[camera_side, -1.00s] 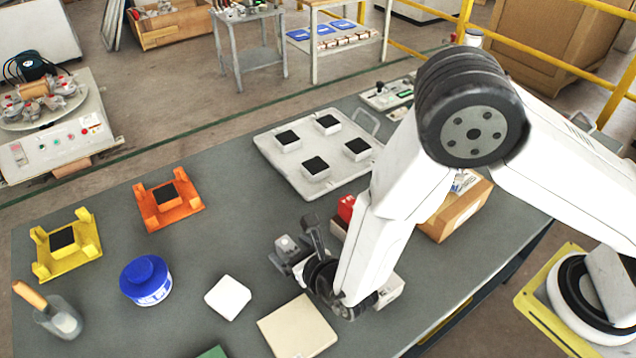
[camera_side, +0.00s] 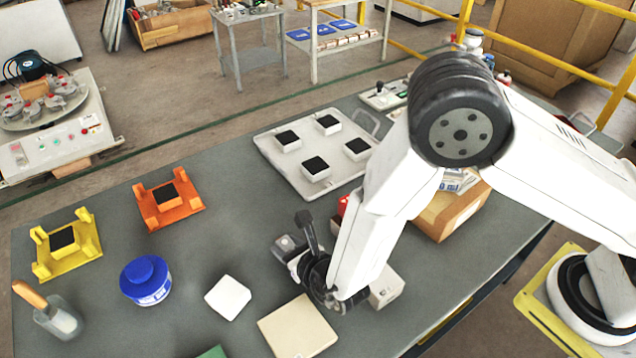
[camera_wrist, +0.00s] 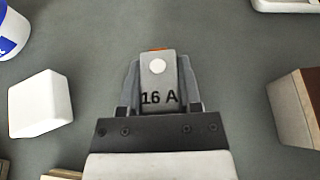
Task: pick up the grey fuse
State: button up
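The grey fuse (camera_wrist: 160,80) is marked "16 A" and has a white round spot and a bit of orange at its far end. In the wrist view it lies between the two fingers of my gripper (camera_wrist: 160,75), with no clear gap at either side. My gripper looks shut on it. In the side view my gripper (camera_side: 290,248) is low over the table, right of the white block, with the light grey fuse (camera_side: 285,243) at its tip. I cannot tell whether the fuse touches the table.
A white block (camera_side: 228,297) and a beige tile (camera_side: 297,326) lie close by. A blue-lidded jar (camera_side: 146,281), orange stand (camera_side: 168,203) and yellow stand (camera_side: 66,247) are left. A grey tray (camera_side: 268,148) is behind, a cardboard box (camera_side: 455,212) right. Table between is clear.

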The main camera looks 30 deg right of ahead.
aim_at(287, 244)
jog(key=shift+r, duration=0.15)
grip_shut()
jog(key=shift+r, duration=4.9)
jog(key=shift+a, duration=0.1)
